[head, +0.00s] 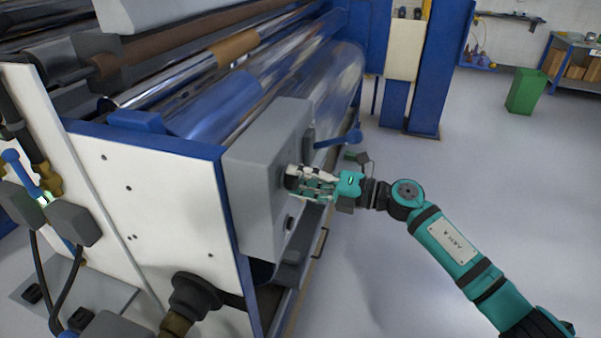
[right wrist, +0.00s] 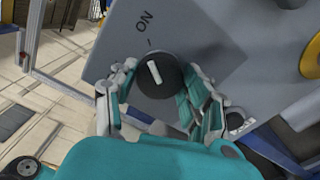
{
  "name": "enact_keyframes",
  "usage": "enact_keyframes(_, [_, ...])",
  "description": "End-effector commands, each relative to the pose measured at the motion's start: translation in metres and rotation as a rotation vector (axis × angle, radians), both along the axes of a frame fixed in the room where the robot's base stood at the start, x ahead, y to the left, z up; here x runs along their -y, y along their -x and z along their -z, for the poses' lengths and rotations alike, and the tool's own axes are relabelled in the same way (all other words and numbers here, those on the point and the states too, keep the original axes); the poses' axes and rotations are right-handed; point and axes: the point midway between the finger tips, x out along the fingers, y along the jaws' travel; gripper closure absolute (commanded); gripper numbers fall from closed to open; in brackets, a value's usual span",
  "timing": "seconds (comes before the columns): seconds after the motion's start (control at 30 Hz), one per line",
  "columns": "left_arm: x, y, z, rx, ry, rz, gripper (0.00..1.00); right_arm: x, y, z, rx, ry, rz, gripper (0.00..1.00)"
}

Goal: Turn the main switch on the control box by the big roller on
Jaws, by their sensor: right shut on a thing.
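The grey control box (head: 265,160) is fixed to the end of the big roller machine in the head view. Its face also shows in the right wrist view (right wrist: 205,45). The main switch is a round black knob (right wrist: 156,76) with a white bar, and an "ON" mark stands above it on the box. The white bar is tilted slightly from the line to the mark. My right gripper (head: 298,178) is at the box's face, its fingers on both sides of the knob and shut on it. It also shows in the right wrist view (right wrist: 156,98). My left gripper is out of view.
The big roller (head: 335,85) with clear film runs behind the box. A blue lever (head: 340,139) sticks out just beyond the box. The grey floor (head: 470,160) to the right is open, with a green bin (head: 525,91) farther back.

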Motion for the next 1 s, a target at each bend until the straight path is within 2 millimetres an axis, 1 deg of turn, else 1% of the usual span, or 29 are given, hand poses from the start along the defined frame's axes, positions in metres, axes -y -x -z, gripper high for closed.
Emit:
enact_keyframes(0.03, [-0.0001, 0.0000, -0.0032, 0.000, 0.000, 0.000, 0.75, 0.0001, 0.0000, -0.0001, -0.016, -0.002, 0.001, 0.84])
enact_keyframes(0.2, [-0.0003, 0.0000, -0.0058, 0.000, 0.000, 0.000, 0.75, 0.0001, 0.0001, 0.0005, -0.053, -0.016, 0.000, 0.84])
enact_keyframes(0.67, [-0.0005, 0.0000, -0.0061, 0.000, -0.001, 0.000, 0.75, 0.0000, 0.0001, 0.0012, -0.066, -0.020, 0.000, 0.84])
enact_keyframes(0.7, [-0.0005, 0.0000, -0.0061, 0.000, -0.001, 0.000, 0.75, 0.0000, 0.0001, 0.0012, -0.066, -0.020, 0.000, 0.51])
enact_keyframes(0.87, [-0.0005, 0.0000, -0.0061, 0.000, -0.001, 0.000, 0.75, 0.0000, 0.0001, 0.0009, -0.064, -0.020, 0.000, 0.30])
enact_keyframes(0.9, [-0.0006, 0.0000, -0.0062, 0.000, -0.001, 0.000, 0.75, 0.0000, 0.0001, 0.0009, -0.064, -0.021, 0.000, 0.28])
enact_keyframes(1.0, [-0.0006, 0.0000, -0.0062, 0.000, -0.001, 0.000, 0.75, -0.0001, 0.0001, 0.0006, -0.063, -0.020, 0.000, 0.28])
